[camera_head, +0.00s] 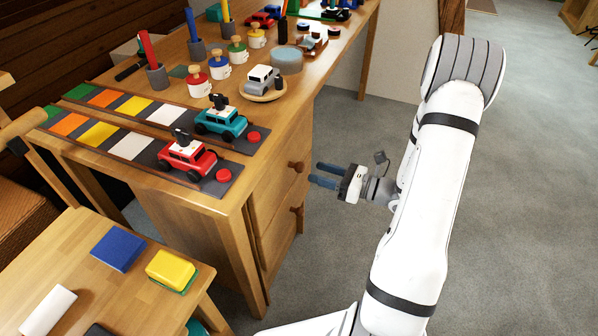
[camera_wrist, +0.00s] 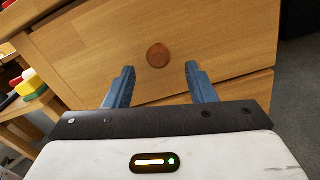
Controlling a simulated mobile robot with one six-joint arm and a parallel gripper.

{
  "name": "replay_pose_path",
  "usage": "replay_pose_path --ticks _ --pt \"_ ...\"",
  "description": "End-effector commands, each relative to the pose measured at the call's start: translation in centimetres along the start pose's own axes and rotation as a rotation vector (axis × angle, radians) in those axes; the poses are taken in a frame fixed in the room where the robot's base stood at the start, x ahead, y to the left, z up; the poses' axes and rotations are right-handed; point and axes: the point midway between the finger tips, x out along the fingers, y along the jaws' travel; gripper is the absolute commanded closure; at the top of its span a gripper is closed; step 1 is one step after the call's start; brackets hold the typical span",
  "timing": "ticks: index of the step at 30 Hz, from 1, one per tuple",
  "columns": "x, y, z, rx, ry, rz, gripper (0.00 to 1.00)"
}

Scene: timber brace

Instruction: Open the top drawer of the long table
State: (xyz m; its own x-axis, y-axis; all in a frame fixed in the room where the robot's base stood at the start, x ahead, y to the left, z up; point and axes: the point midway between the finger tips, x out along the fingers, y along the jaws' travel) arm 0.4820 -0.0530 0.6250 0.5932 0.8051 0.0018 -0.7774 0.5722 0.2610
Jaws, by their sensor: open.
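The long wooden table (camera_head: 262,110) has drawers on its right-hand end. The top drawer (camera_head: 276,182) is shut, with a round brown knob (camera_head: 296,167) on its front. A lower knob (camera_head: 297,210) marks the drawer below. My gripper (camera_head: 317,175) is open, its blue fingers pointing at the drawer front, just right of the top knob. In the wrist view the knob (camera_wrist: 158,55) lies ahead of the fingertips (camera_wrist: 160,68), between their lines and a little nearer the middle. The fingers do not appear to touch it.
Toy cars on coloured strips (camera_head: 133,147), pen holders and small cups stand on the table top. A smaller wooden table (camera_head: 70,275) with a blue block and a yellow sponge is at the lower left. Grey carpet (camera_head: 540,200) to the right is clear.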

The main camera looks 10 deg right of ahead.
Motion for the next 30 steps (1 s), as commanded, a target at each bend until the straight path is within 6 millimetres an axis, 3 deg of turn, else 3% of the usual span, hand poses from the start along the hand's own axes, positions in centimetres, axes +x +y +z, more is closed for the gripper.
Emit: replay_pose_path --ticks 6,12,23,30 --pt "3.6 0.2 -0.2 -0.001 0.003 0.007 0.5" --pt "5.8 0.2 -0.1 -0.003 0.003 0.006 0.5" --pt "6.3 0.2 0.0 -0.002 0.003 0.004 0.5" --pt "6.3 0.2 0.0 -0.002 0.003 0.005 0.69"
